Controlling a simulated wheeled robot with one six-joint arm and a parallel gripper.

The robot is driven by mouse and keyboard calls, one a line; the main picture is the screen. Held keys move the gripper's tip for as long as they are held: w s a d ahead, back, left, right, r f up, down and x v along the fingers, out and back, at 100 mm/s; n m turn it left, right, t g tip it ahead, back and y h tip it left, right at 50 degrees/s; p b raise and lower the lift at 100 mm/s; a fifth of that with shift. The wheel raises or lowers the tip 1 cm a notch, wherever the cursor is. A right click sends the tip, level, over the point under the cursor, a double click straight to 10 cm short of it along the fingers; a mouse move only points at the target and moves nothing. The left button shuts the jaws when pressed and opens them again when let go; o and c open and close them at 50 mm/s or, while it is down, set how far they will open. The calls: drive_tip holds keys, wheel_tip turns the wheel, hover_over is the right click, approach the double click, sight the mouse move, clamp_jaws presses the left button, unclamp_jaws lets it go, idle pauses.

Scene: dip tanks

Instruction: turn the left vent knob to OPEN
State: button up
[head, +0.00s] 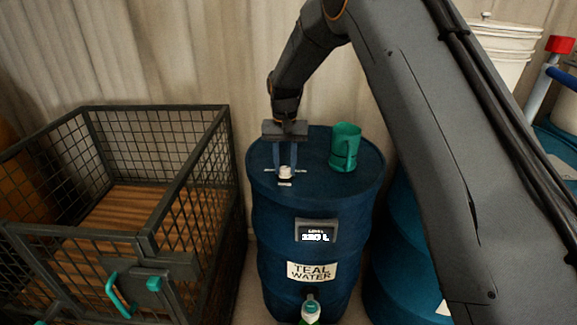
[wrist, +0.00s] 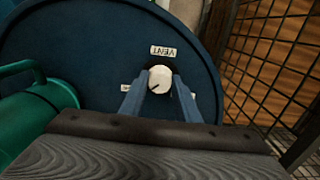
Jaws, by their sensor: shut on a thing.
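The vent knob (head: 285,172) is a small white round knob on top of the blue TEAL WATER drum (head: 335,221). My gripper (head: 285,167) reaches down from above with its two blue fingers on either side of the knob, shut on it. In the wrist view the knob (wrist: 160,78) sits between the fingertips, with a dark pointer mark on its face. A label reading VENT (wrist: 163,51) appears upside down beside it. Small labels at the knob's sides are partly covered by the fingers, and I cannot read them.
A teal jug (head: 345,147) stands on the drum lid to the right of the knob. A wire-mesh crate (head: 168,215) stands to the left. Another blue drum (head: 405,235) and white buckets (head: 498,55) are on the right. A bottle (head: 310,311) is below the drum's tap.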

sight(285, 168)
drive_tip(key=shift+w+a+r, duration=0.1)
drive_tip(key=shift+w+r, duration=0.05)
drive_tip(key=shift+w, duration=0.05)
drive_tip(key=o, duration=1)
drive_tip(key=shift+o, duration=0.2)
drive_tip(key=shift+s, duration=0.1)
drive_tip(key=shift+r+b, duration=1)
drive_tip(key=shift+r, duration=2.8)
drive_tip(key=s+d+f, duration=0.2)
drive_tip(key=s+d, duration=1.1)
drive_tip(key=s+d+f, duration=0.2)
drive_tip(key=s+d, duration=0.2)
drive_tip(key=s, duration=0.6)
drive_tip(key=s+d+f, duration=0.2)
drive_tip(key=s+d, duration=0.2)
drive_tip(key=s, duration=0.6)
drive_tip(key=shift+s+d+f+n+t, duration=0.2)
drive_tip(key=shift+f+n+t, duration=0.1)
drive_tip(key=shift+f, duration=0.1)
